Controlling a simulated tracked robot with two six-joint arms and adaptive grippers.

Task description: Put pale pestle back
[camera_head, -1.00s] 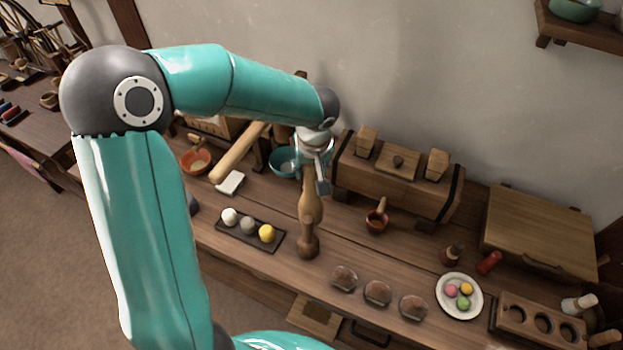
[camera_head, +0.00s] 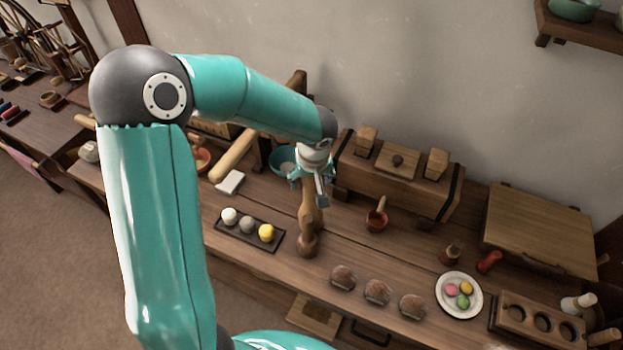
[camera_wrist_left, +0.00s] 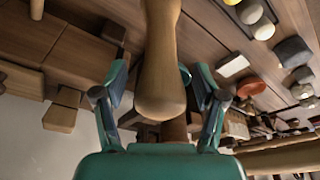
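The pale pestle (camera_head: 308,215) is a tan, turned wooden piece that stands near upright on the bench, with a darker, thicker foot. My left gripper (camera_head: 310,188) is over its upper end. In the left wrist view, the pestle (camera_wrist_left: 160,75) comes down between the fingers of the gripper (camera_wrist_left: 162,85), its rounded end towards the palm. A gap shows on each side, so the fingers look open around it and not touching. The palm hides part of what lies behind. My right gripper is not in view.
A tray (camera_head: 225,235) with three balls lies left of the pestle. Three brown loaves (camera_head: 377,292) and a white plate (camera_head: 443,302) lie to the right. A red mortar (camera_head: 376,224) and a wooden chest (camera_head: 395,192) stand behind right. A teal bowl (camera_head: 277,163) is behind left.

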